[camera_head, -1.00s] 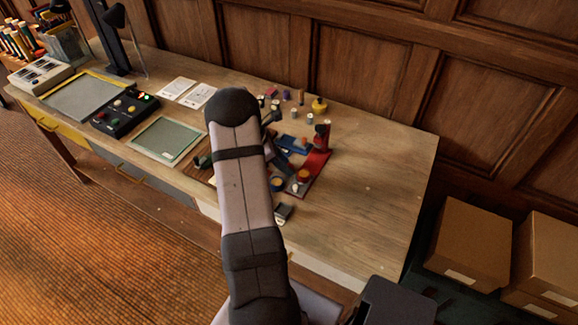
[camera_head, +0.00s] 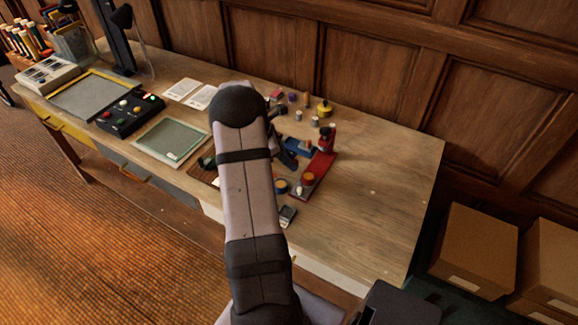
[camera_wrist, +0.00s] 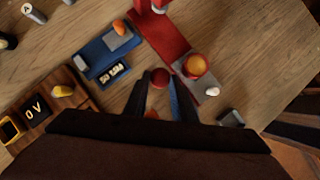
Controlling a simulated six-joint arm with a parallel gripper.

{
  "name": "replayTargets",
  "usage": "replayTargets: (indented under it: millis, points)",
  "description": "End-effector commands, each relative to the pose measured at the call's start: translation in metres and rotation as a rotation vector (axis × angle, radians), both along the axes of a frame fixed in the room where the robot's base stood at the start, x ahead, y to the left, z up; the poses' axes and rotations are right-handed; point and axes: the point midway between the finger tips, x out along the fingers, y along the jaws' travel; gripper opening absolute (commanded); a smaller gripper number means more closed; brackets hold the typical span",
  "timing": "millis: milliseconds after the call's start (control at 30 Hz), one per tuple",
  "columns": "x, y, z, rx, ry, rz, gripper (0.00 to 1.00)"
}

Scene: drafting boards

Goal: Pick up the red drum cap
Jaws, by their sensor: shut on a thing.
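The red drum cap (camera_wrist: 160,77) shows as a small round red top between the fingertips of my gripper (camera_wrist: 160,84) in the wrist view. The two dark fingers are shut on it, one on each side. The cap appears above the bench; its height is hard to tell. In the head view my arm hides the cap and most of the gripper; only a dark part shows beside the blue device (camera_head: 297,147).
A red stand (camera_wrist: 165,34) with an orange knob (camera_wrist: 199,64) on its grey base is just ahead and right. The blue device (camera_wrist: 93,58) is ahead left. A wooden panel (camera_wrist: 78,80) lies left, a small dark box (camera_wrist: 231,118) right. The bench's right side (camera_head: 385,190) is clear.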

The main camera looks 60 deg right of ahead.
Motion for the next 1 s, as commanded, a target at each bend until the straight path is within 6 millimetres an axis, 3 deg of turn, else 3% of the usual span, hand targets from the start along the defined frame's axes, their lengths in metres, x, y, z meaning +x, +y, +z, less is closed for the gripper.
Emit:
replayTargets:
  millis: [300,767,1000]
  points:
    - [0.001,-0.001,0.052,-0.003,-0.003,0.000,0.03]
    - [-0.003,-0.001,0.079,0.001,0.001,-0.006,0.03]
    - [-0.017,-0.004,0.106,0.001,0.001,-0.032,0.03]
